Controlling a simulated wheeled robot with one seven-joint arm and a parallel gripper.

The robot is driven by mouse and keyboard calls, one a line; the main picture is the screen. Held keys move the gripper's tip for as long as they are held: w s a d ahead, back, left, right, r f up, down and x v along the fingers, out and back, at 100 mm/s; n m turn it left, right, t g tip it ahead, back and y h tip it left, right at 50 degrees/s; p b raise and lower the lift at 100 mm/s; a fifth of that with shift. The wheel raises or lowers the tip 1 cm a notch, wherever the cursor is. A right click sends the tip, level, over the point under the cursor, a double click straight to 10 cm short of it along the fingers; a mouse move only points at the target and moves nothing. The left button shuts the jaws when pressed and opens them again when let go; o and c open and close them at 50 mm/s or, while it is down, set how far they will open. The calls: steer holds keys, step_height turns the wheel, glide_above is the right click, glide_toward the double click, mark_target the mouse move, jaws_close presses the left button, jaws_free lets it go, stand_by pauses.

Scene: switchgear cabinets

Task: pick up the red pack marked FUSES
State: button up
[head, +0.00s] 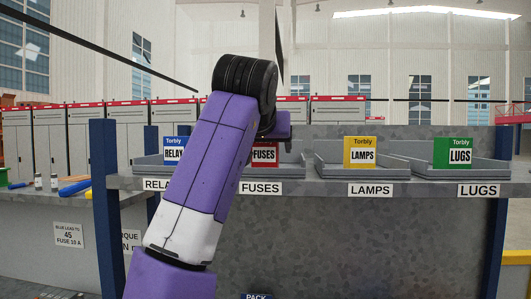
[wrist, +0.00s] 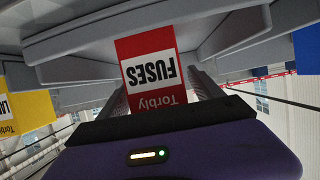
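The red pack marked FUSES (head: 265,154) stands upright in its grey tray on the shelf, partly hidden behind my arm in the head view. In the wrist view the pack (wrist: 150,70) appears upside down, straight in front of my gripper (wrist: 156,80). The two dark fingers stand one on each side of the pack, spread about its width, with no clear grip on it. In the head view the wrist hides the fingers.
The yellow LAMPS pack (head: 360,152) and green LUGS pack (head: 453,153) stand in trays to the right. The blue RELAYS pack (head: 174,150) is to the left, partly behind my arm. Tray walls (wrist: 240,32) flank the red pack closely.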

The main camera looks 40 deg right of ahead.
steer(key=c, duration=1.4)
steer(key=shift+c, duration=0.8)
steer(key=shift+r, duration=0.15)
